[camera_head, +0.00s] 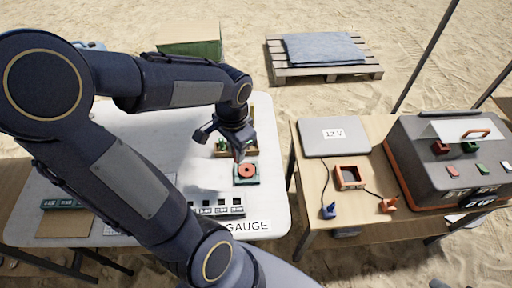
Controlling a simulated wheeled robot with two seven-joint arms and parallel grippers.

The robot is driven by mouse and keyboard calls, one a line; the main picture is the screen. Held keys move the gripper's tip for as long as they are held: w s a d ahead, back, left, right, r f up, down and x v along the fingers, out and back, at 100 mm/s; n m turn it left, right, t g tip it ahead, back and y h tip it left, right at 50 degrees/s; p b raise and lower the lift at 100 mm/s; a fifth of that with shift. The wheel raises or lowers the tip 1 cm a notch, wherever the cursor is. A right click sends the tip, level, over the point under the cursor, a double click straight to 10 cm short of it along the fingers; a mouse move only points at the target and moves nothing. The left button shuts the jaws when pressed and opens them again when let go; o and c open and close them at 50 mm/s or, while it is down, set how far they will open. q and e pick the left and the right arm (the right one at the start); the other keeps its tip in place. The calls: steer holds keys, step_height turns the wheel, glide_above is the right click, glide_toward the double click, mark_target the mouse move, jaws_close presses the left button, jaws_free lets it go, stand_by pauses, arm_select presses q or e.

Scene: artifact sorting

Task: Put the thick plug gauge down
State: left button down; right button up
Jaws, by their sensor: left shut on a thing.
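My left gripper (238,153) points down over the white table (150,140), just behind and above a red ring (247,170) with a dark centre on a dark green block. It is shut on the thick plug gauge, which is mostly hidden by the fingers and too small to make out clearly. A small wooden tray (249,141) with green items is right behind the gripper. A row of dark blocks (218,209) stands near the "GAUGE" label (248,226). My right gripper is not in view.
My left arm covers much of the white table. A gap separates the tables.

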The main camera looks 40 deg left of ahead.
arm_select(q)
steer(key=w+a+f, duration=0.1)
steer(key=w+f, duration=0.2)
steer(key=w, duration=0.1)
steer(key=w+a+f, duration=0.2)
steer(key=w+f, duration=0.1)
steer(key=w, duration=0.1)
steer(key=w+a+f+p, duration=0.1)
steer(key=w+a+f, duration=0.1)
steer(key=w+f, duration=0.1)
steer(key=shift+w+a, duration=0.1)
steer(key=shift+w, duration=0.45)
steer(key=shift+w+a+f, duration=0.15)
steer(key=shift+w+f, duration=0.1)
steer(key=shift+f, duration=1.75)
steer(key=shift+f, duration=0.2)
steer(key=c, duration=1.3)
jaws_free()
steer(key=shift+r, duration=0.15)
